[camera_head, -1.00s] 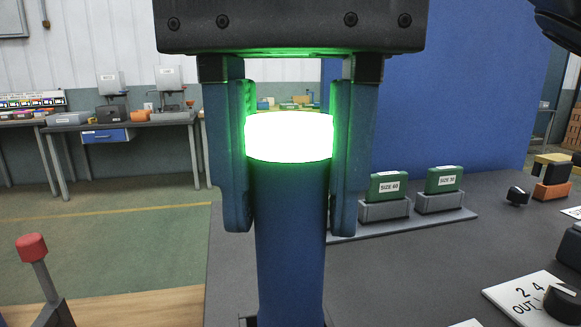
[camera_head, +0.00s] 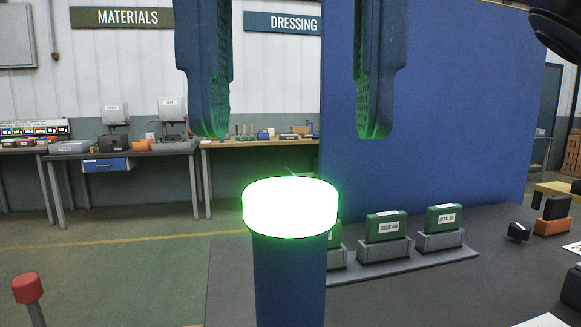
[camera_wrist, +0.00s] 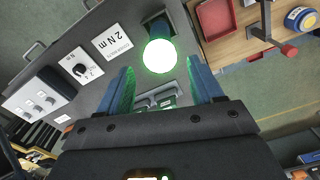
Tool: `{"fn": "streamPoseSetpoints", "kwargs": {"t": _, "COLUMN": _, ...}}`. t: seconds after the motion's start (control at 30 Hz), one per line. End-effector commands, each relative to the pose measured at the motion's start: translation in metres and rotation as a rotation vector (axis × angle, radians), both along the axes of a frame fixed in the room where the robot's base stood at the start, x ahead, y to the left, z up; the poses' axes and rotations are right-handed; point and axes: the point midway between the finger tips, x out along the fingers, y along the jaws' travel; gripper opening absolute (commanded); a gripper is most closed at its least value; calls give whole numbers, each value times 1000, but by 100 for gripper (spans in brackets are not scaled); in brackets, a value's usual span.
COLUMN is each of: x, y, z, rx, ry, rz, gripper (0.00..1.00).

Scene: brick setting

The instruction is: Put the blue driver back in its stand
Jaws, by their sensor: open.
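The blue driver (camera_head: 290,280) stands upright in the head view, with a brightly glowing white cap on its top. Its lower end is cut off by the frame's bottom edge. In the wrist view its glowing cap (camera_wrist: 159,56) shows between the finger lines, with some blue of the body (camera_wrist: 157,30) beyond. My gripper (camera_head: 290,135) is open and empty, its two fingers spread wide above the cap and apart from it.
Green blocks labelled with sizes (camera_head: 386,226) sit in grey holders on the dark bench (camera_head: 400,295), right of the driver. A blue panel (camera_head: 430,110) rises behind them. A red-topped lever (camera_head: 28,289) is at lower left. The wrist view shows a red tray (camera_wrist: 216,28).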

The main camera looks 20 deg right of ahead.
Motion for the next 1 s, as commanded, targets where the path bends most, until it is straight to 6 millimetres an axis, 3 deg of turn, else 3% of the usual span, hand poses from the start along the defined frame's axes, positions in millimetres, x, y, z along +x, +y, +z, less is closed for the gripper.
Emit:
{"fn": "streamPoseSetpoints", "kwargs": {"t": 0.1, "x": 0, "y": 0, "z": 21, "rx": 1, "ry": -2, "rz": 0, "gripper": 66}}
{"fn": "streamPoseSetpoints", "kwargs": {"t": 0.3, "x": 0, "y": 0, "z": 39, "rx": 1, "ry": 0, "rz": 0, "gripper": 66}}
{"fn": "streamPoseSetpoints", "kwargs": {"t": 1.0, "x": 0, "y": 0, "z": 41, "rx": -1, "ry": 0, "rz": 0, "gripper": 66}}
